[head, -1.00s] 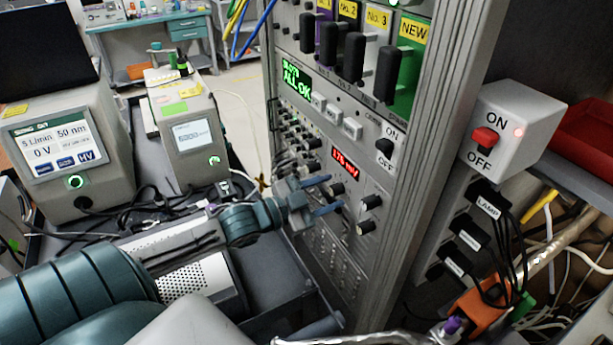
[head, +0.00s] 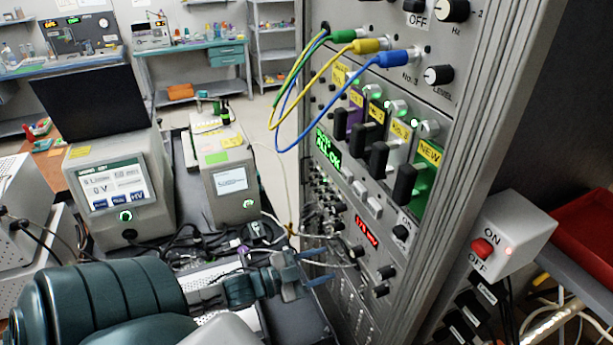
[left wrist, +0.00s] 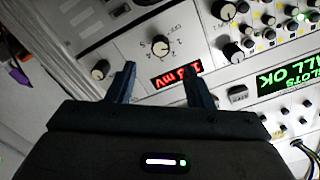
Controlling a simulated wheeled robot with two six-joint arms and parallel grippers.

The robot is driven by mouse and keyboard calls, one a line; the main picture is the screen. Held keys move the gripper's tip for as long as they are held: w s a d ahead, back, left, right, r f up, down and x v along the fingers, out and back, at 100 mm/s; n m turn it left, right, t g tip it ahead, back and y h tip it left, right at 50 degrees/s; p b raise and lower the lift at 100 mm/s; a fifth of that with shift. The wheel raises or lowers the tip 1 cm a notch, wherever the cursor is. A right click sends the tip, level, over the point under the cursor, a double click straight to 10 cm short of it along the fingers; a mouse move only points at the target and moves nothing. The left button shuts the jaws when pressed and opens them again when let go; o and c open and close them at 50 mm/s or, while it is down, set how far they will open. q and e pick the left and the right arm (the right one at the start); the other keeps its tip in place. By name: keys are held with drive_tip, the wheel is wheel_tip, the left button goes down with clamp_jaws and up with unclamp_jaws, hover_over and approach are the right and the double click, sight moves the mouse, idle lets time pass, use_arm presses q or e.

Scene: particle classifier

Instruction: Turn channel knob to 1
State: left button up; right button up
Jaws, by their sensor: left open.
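A black round knob (left wrist: 160,45) with a ring of small numbers, which looks like the channel knob, is on the light panel in the left wrist view. Its label and pointer are too small to read surely. A red "mV" display (left wrist: 176,77) sits beside it; the display also shows in the head view (head: 366,230). My left gripper (head: 322,268) is open and empty in front of this panel. In the left wrist view its fingers (left wrist: 161,86) point at the panel, spread to either side of the knob's line. I cannot tell whether they touch anything. My right gripper is out of view.
Another black knob (left wrist: 101,69) is close by the left finger in the wrist view. A green "ALL OK" display (head: 328,152) and several black handles (head: 379,160) are higher on the rack. Coloured cables (head: 300,95) hang above. A white ON/OFF box (head: 515,232) is at the right.

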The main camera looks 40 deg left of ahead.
use_arm(q)
drive_tip(key=shift+v, duration=1.55)
